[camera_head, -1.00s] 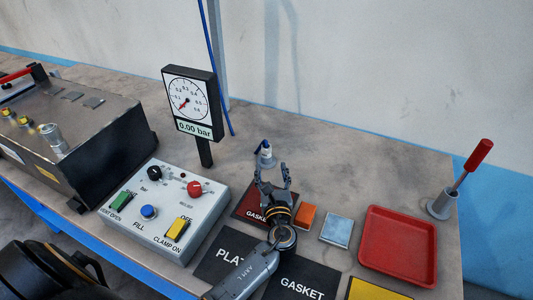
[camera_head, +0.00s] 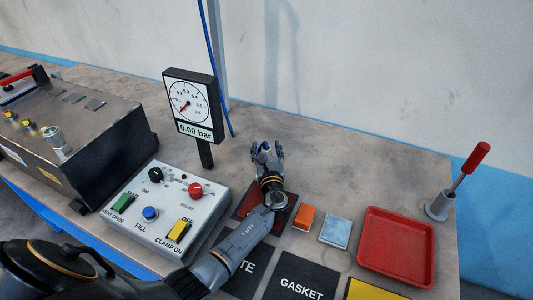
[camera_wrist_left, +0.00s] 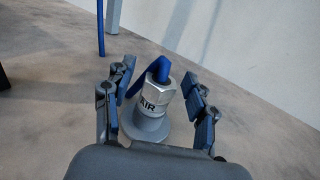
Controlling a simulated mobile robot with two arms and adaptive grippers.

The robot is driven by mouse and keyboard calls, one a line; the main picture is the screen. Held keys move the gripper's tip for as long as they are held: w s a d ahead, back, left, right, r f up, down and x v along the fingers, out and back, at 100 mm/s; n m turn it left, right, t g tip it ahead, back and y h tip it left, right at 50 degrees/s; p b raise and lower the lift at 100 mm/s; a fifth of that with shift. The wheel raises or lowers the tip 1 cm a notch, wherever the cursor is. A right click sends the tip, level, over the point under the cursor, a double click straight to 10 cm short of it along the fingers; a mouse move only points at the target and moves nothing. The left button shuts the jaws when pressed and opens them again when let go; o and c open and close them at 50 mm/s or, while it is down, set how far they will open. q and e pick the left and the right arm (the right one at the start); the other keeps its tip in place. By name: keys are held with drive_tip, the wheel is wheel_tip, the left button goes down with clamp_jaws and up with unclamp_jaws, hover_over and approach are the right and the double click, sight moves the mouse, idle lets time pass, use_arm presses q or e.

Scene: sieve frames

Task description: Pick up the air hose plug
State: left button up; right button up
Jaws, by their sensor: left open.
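The air hose plug (camera_wrist_left: 158,98) is a silvery hex fitting marked AIR with a blue hose end on top. It stands upright in a round grey holder (camera_wrist_left: 146,127) on the bench. My left gripper (camera_wrist_left: 158,105) is open, with one finger on each side of the plug; a gap shows on both sides in the wrist view. In the head view my left gripper (camera_head: 267,153) is over the plug, and mostly hides it. My right gripper is not in view.
A control box (camera_head: 165,215) with knobs and buttons and a gauge (camera_head: 189,105) on a post stand left of my arm. An orange block (camera_head: 304,218), a blue-grey pad (camera_head: 336,231) and a red tray (camera_head: 397,247) lie to the right.

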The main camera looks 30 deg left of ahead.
use_arm(q)
clamp_jaws()
